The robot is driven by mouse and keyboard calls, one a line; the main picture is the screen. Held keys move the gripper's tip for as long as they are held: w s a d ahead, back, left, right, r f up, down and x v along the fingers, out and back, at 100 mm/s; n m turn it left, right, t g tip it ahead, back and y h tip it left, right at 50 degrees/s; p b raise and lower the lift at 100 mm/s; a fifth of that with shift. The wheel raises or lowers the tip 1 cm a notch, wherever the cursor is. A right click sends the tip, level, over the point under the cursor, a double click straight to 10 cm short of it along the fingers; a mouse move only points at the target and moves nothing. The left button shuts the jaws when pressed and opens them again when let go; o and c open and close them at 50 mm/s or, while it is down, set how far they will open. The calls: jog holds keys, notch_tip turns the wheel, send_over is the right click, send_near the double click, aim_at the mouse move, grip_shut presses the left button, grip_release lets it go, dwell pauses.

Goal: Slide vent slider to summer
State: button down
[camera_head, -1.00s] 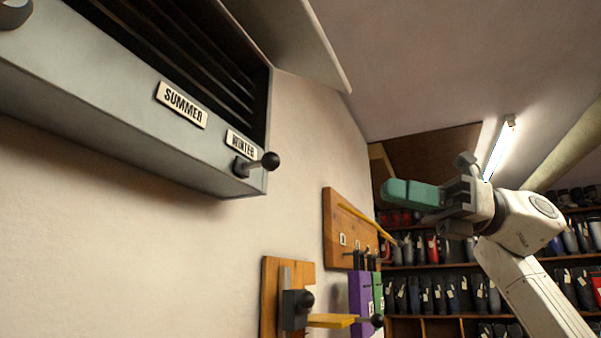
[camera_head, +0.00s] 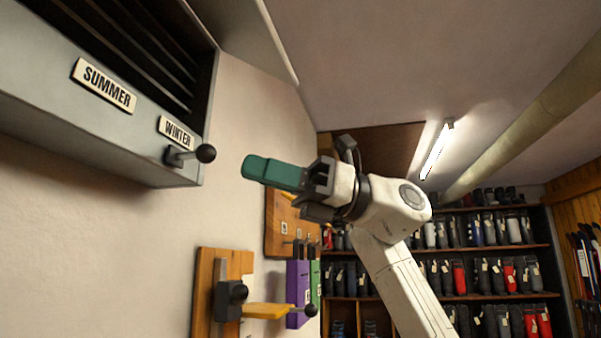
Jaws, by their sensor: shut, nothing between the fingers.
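The vent slider (camera_head: 190,155) is a black knob on a short stem at the right end of the grey vent housing (camera_head: 80,127). It sits just below the WINTER label (camera_head: 176,132). The SUMMER label (camera_head: 104,85) is further left on the same housing face. My gripper (camera_head: 250,168), with green fingers, is shut and empty. In the picture it is to the right of the knob and slightly lower, with a gap between them. How far apart they are in depth I cannot tell.
Below on the wall is a wooden board with a black clamp (camera_head: 230,298) and a yellow bar. Another board with hooks (camera_head: 284,228) hangs behind my gripper, near purple and green items. The wall between knob and gripper is clear.

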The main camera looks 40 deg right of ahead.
jog(key=x, duration=0.3)
jog(key=shift+p, duration=0.35)
jog(key=s+a+b, duration=0.3)
jog(key=s+a, duration=0.3)
jog(key=a, duration=0.3)
jog(key=shift+s+a+b, duration=0.2)
jog(key=shift+s+b, duration=0.2)
